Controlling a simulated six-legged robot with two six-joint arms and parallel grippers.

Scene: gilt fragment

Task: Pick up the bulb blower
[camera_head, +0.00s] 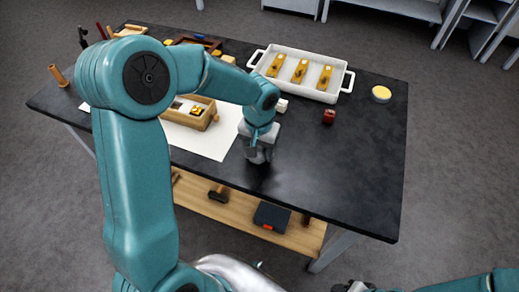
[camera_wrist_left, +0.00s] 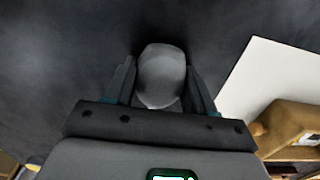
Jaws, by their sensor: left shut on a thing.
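The bulb blower (camera_wrist_left: 162,76) is a smooth grey rounded bulb in the left wrist view. It sits between the two dark fingers of my left gripper (camera_wrist_left: 161,88), which is shut on it. In the head view my left gripper (camera_head: 260,155) points down over the front part of the black table, just right of the white sheet. There the blower is mostly hidden by the gripper, and I cannot tell whether it touches the table. A piece of my right gripper (camera_head: 358,287) shows at the bottom edge, too cut off to read its jaws.
A white sheet (camera_head: 205,144) bears a wooden box (camera_head: 203,122). A white tray (camera_head: 318,94) with several yellow pieces stands at the back. A red object (camera_head: 328,116) and a yellow-topped round tin (camera_head: 381,94) lie right. The front right tabletop (camera_head: 350,180) is clear. A wooden shelf (camera_head: 290,232) runs below.

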